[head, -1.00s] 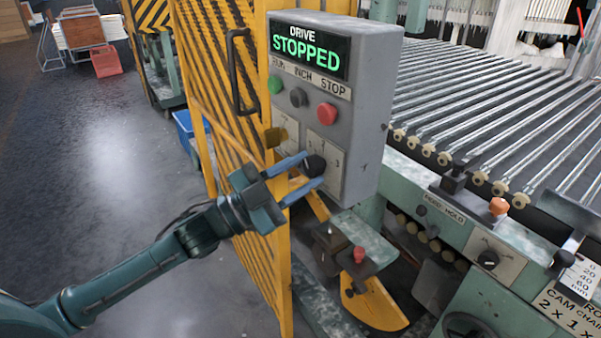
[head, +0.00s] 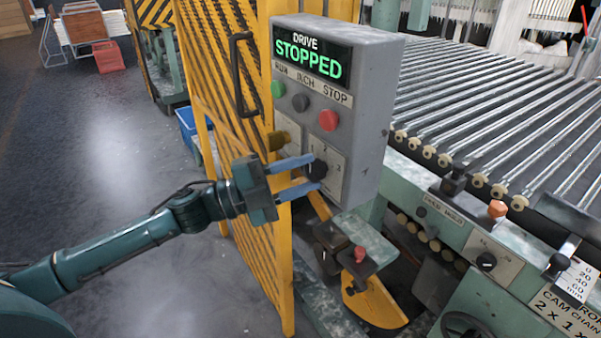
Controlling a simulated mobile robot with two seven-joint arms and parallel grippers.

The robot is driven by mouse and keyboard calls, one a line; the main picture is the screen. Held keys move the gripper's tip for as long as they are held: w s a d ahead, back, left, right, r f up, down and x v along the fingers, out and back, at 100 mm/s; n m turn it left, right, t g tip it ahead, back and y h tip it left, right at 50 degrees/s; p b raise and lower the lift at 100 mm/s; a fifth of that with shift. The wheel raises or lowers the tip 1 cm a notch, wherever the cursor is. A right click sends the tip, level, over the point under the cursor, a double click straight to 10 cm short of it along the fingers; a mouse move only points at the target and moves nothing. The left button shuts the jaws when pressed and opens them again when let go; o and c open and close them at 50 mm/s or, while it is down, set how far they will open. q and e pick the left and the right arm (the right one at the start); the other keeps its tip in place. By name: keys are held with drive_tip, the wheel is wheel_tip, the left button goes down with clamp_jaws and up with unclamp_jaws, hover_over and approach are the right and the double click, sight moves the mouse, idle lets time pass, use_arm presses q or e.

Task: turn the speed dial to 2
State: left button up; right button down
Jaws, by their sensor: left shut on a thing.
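The speed dial is a black knob (head: 317,170) on a pale plate (head: 333,176) low on the front of the grey control box (head: 340,110). Digits 2 and 3 show faintly on the plate; where the knob points is too small to tell. My left gripper (head: 312,175) is shut on the knob, one blue finger above and one below it. The display (head: 311,57) reads DRIVE STOPPED. My right gripper is not in view.
A yellow mesh guard (head: 225,130) stands close behind my left arm. Rollers (head: 480,110) fill the right. Open floor lies left.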

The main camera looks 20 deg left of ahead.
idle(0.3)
use_arm(q)
drive_tip(key=o, duration=1)
drive_tip(key=shift+c, duration=0.2)
drive_tip(key=shift+s+a+f, duration=0.1)
drive_tip(key=shift+a+f, duration=0.05)
drive_tip(key=shift+a, duration=0.1)
drive_tip(key=b+v, duration=0.2)
drive_tip(key=v, duration=1)
drive_tip(key=shift+s+a+b, duration=0.15)
drive_tip(key=shift+a+b, duration=0.1)
drive_tip(key=shift+b, duration=0.05)
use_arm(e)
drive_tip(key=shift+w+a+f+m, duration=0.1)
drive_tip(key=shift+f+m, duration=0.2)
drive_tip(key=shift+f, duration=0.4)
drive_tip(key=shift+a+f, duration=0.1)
